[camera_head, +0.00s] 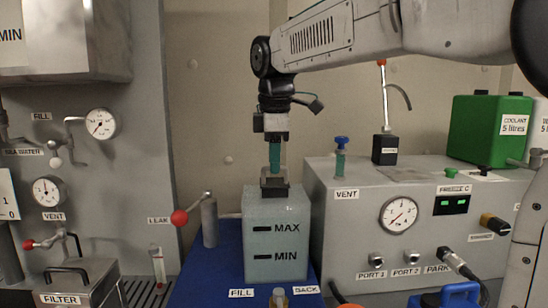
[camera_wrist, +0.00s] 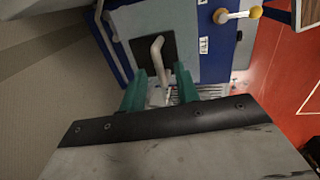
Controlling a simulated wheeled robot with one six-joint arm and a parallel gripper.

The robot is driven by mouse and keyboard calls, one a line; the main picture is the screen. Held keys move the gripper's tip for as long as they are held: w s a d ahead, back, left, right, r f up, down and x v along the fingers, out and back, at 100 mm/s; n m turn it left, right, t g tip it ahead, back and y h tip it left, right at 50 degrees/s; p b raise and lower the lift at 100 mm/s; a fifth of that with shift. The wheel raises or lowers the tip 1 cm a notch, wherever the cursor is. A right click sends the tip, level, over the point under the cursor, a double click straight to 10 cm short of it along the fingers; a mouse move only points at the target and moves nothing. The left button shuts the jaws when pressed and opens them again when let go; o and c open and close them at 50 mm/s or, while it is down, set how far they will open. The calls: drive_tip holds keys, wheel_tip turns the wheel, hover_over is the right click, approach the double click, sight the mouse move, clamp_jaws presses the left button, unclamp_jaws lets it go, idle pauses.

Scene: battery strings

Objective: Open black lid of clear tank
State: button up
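The clear tank (camera_head: 277,225), marked MAX and MIN, stands upright on a blue surface. Its black lid (camera_head: 275,189) is on top and also shows as a dark square in the wrist view (camera_wrist: 148,50). A pale bent bar (camera_wrist: 157,58) shows over the lid; I cannot tell whether it is part of it. My gripper (camera_head: 275,170) points down from above, its teal fingertips just over the lid. In the wrist view, the fingers (camera_wrist: 160,78) are apart, with the bar between them and gaps visible. The lid looks seated; contact with the fingers is not clear.
A grey cylinder (camera_head: 209,222) with a red-knobbed lever stands close left of the tank. A grey machine (camera_head: 345,215) with a gauge stands close right, bearing a blue-topped vent (camera_head: 341,158). A panel (camera_head: 90,175) is at left. The wall is behind.

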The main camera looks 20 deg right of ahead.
clamp_jaws()
drive_tip(key=shift+w, duration=0.1)
